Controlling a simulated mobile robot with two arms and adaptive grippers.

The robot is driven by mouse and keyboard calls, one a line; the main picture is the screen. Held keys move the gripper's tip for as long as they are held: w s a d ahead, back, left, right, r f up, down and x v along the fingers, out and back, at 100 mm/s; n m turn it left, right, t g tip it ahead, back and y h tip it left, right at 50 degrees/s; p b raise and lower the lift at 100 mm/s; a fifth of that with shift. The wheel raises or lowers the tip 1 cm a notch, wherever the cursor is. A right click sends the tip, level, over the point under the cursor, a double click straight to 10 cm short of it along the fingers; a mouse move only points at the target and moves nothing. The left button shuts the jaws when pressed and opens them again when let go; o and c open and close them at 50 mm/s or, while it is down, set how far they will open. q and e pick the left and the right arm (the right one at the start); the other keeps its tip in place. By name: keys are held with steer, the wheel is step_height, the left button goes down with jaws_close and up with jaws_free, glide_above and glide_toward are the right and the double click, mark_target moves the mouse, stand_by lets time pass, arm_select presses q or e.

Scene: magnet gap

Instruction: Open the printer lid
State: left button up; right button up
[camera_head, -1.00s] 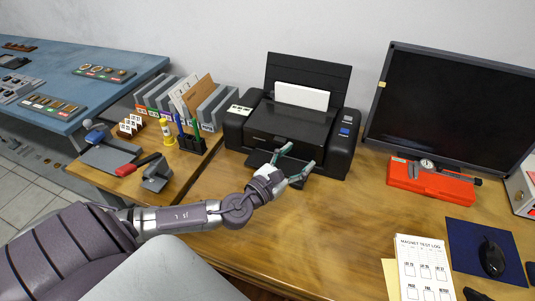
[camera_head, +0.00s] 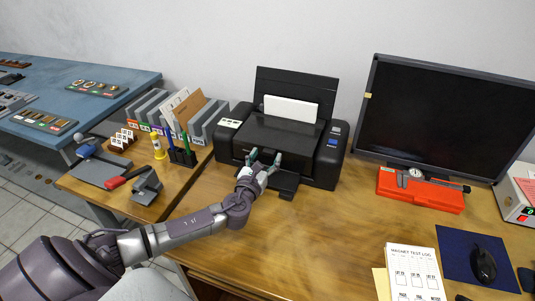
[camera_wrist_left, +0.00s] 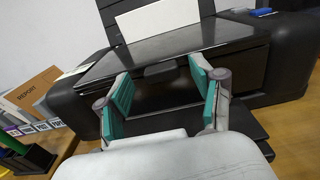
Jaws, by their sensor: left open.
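The black printer (camera_head: 322,150) stands at the back of the wooden desk, with its rear paper support raised and white paper (camera_head: 291,108) in it. The flat lid (camera_head: 284,132) on top looks closed. In the left wrist view the lid (camera_wrist_left: 170,48) has a small tab (camera_wrist_left: 159,71) at its front edge. My left gripper (camera_head: 264,158) is open and empty at the printer's front, just above the output tray (camera_head: 286,184). In the left wrist view its teal fingers (camera_wrist_left: 160,100) stand either side of the tab, a little below it. Contact cannot be told. My right gripper is not visible.
A monitor (camera_head: 435,120) and a red case (camera_head: 420,190) are to the right of the printer. File holders (camera_head: 203,118) and a pen holder (camera_head: 183,157) are close on its left. The desk in front of the printer is clear.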

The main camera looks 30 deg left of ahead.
arm_select(q)
steer(key=shift+x, duration=0.85)
steer(key=shift+c, duration=0.4)
steer(key=shift+r, duration=0.1)
jaws_close()
